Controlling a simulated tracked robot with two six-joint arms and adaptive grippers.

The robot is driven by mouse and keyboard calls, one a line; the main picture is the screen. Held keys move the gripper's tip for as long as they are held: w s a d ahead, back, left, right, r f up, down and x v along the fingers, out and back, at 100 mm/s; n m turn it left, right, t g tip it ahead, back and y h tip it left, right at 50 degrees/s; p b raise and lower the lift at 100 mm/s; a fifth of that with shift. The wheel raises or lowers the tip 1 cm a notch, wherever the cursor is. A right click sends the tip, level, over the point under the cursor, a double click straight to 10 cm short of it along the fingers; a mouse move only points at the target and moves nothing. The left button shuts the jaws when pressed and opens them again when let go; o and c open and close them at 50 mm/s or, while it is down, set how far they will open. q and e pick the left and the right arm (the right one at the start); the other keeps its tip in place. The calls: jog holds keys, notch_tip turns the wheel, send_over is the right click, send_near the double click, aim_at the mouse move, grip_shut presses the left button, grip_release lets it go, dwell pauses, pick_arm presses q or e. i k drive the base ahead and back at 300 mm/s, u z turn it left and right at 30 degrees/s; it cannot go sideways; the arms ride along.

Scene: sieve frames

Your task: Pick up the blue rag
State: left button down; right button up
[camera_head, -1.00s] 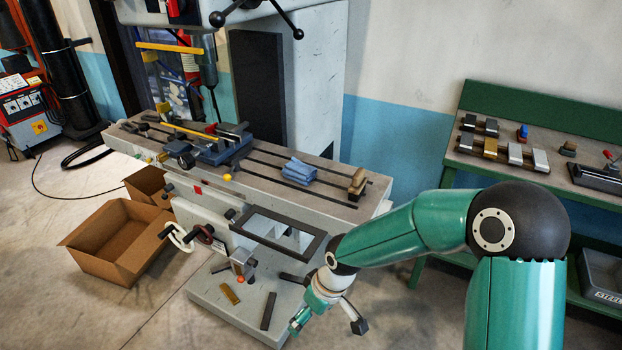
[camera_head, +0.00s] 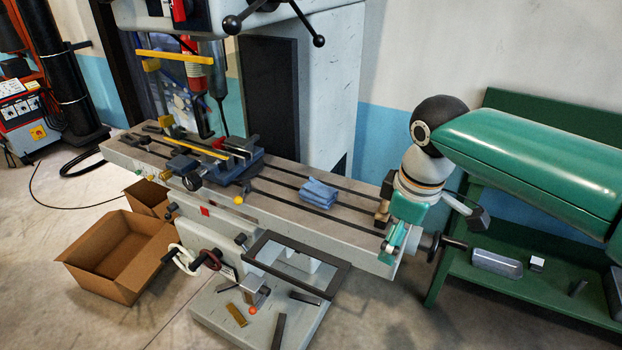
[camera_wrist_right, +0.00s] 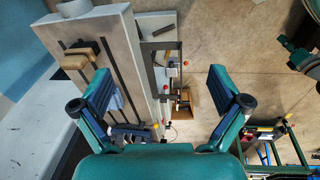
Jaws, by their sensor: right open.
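The blue rag (camera_head: 319,193) lies folded on the slotted grey machine table (camera_head: 345,240), between the vise and a wooden-coloured block. In the right wrist view a small part of the blue rag (camera_wrist_right: 117,102) shows beside the left-hand finger, which hides the rest. My right gripper (camera_head: 436,227) is at the right end of the machine table, to the right of the rag and apart from it. In the wrist view my right gripper (camera_wrist_right: 157,74) has its fingers spread wide with nothing between them.
A wooden-coloured block (camera_head: 383,213) sits between the rag and my right gripper. A blue vise (camera_head: 238,160) stands left of the rag. A handwheel (camera_head: 434,246) sticks out at the table's right end. A green bench (camera_head: 520,287) is at the right.

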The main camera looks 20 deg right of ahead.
aim_at(316, 193)
jog(key=i, duration=1.05)
jog(key=z, duration=0.1)
